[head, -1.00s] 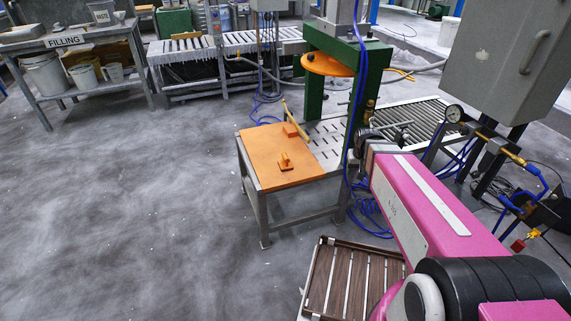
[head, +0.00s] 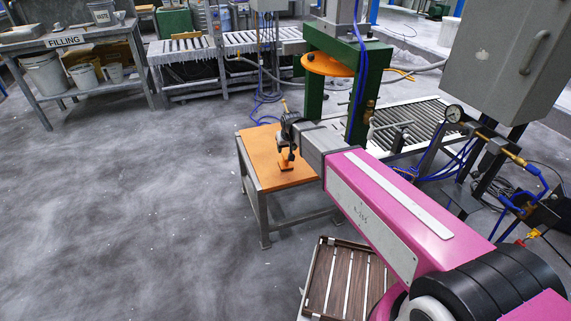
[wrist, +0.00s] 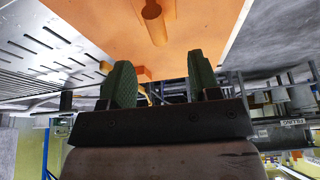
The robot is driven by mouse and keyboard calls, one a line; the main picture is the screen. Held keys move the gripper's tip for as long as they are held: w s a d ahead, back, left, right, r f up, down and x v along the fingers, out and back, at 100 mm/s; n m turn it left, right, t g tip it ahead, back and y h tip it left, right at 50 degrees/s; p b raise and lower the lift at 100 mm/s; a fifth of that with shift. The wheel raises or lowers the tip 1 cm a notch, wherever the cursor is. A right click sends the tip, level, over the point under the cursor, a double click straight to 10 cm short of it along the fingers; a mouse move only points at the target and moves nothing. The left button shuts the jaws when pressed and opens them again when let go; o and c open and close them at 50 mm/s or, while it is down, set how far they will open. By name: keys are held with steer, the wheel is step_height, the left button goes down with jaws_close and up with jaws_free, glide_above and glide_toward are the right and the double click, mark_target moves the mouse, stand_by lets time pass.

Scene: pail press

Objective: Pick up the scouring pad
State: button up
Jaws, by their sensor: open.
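An orange-topped bench (head: 258,145) stands in front of the green press. On it, a small orange block with a raised grip (head: 286,167) lies close to my gripper (head: 286,153); a matching orange shape (wrist: 155,22) shows at the top of the wrist view. A second orange block (wrist: 141,73) shows partly behind a finger in the wrist view. I cannot tell which one is the scouring pad. My gripper (wrist: 161,68) is open, with two green-faced fingers apart and nothing between them. In the head view my arm hides part of the bench.
A slatted tray (head: 343,285) lies low in front. The grey floor at left is clear.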

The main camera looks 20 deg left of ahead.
mark_target(286, 156)
steer(key=x, duration=0.9)
steer(key=shift+w+d, duration=0.15)
steer(key=shift+d, duration=0.1)
steer(key=c, duration=1)
step_height(286, 156, up, 5)
steer(key=shift+f, duration=0.2)
steer(key=s+a+r, duration=0.1)
steer(key=s+r, duration=0.1)
steer(key=s, duration=0.1)
steer(key=s+a+r, duration=0.2)
steer(key=s, duration=0.2)
steer(key=s+a+r, duration=0.1)
steer(key=s+r, duration=0.1)
steer(key=s, duration=0.1)
steer(key=shift+s+a+r, duration=0.2)
steer(key=shift+s, duration=0.2)
